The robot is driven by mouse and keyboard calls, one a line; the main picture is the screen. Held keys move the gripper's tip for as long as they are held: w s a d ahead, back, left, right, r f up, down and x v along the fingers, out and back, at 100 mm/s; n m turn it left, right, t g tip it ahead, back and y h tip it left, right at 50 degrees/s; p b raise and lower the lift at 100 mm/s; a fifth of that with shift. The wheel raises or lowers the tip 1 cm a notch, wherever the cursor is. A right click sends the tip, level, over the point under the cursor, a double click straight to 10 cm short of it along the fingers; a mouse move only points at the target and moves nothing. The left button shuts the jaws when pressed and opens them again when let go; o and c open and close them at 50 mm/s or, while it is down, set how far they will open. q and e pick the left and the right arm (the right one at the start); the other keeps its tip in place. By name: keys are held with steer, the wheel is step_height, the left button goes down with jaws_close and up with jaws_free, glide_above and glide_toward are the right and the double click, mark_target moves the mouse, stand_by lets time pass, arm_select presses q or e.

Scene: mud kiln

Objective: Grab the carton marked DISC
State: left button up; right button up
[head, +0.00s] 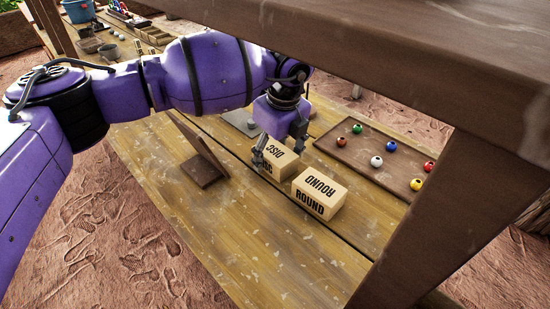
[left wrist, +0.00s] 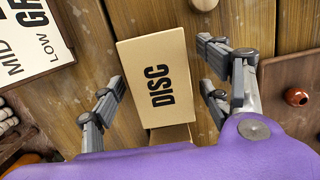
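The carton marked DISC (head: 284,163) is a tan box with black lettering, standing on the wooden table. In the left wrist view, the top face of the DISC carton (left wrist: 155,70) lies between the spread fingers. My left gripper (head: 279,150) is open, low over the carton, with fingers on either side of it. In the left wrist view, gaps show between my left gripper (left wrist: 162,98) and the carton's sides. Part of the carton is hidden behind the fingers in the head view. My right gripper is in neither view.
A similar carton marked ROUND (head: 320,190) stands close in front, to the right. A brown tray (head: 345,150) with several coloured balls lies to the right. A brown wooden stand (head: 205,172) is left. A thick beam (head: 440,70) and post (head: 425,215) frame the right side.

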arm_select(q)
steer(key=c, duration=1.4)
